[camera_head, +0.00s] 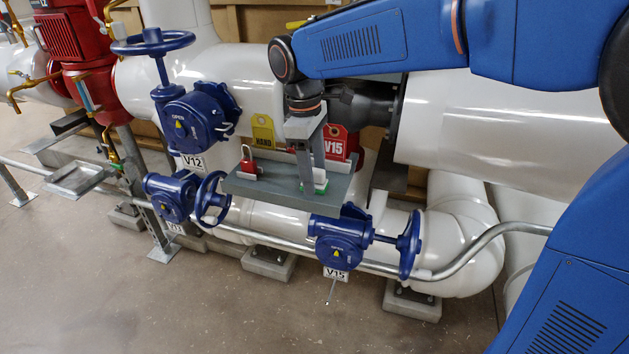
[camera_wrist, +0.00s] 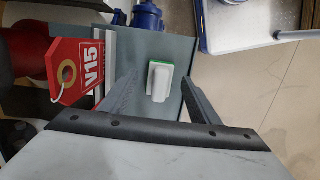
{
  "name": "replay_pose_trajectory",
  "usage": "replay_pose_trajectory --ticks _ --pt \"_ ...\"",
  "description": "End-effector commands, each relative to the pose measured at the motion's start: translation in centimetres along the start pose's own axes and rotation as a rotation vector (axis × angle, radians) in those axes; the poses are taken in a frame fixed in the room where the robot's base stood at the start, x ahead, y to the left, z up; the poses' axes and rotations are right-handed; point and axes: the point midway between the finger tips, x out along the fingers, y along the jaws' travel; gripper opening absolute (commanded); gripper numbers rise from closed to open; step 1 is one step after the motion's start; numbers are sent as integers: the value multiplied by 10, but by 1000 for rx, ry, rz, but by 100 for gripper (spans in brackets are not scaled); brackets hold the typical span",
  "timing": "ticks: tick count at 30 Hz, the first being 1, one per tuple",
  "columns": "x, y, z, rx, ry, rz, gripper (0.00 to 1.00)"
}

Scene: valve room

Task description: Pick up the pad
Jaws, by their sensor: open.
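The pad (camera_head: 321,187) is a small white block with a green layer, lying on a grey shelf (camera_head: 262,190) near its right end. In the wrist view the pad (camera_wrist: 160,82) shows white with a green edge on the bare shelf (camera_wrist: 150,44). My gripper (camera_head: 313,182) points down over the shelf at the pad. In the wrist view my open gripper (camera_wrist: 160,77) has one finger on each side of the pad, with gaps on both sides. The fingers partly hide the pad in the head view.
A red V15 tag (camera_head: 334,143) stands behind the fingers; it also shows in the wrist view (camera_wrist: 85,70). A yellow tag (camera_head: 263,132) and a red padlock (camera_head: 248,161) are to the left. Blue valves V12 (camera_head: 197,122) and V15 (camera_head: 340,240) flank the shelf.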

Motion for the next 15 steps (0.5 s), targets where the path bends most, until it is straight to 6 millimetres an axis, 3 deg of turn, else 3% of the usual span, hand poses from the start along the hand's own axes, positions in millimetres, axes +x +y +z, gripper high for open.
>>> replay_pose_trajectory --ticks 10,15 --pt "7 0 0 0 0 0 56" --pt "7 0 0 0 0 0 16"
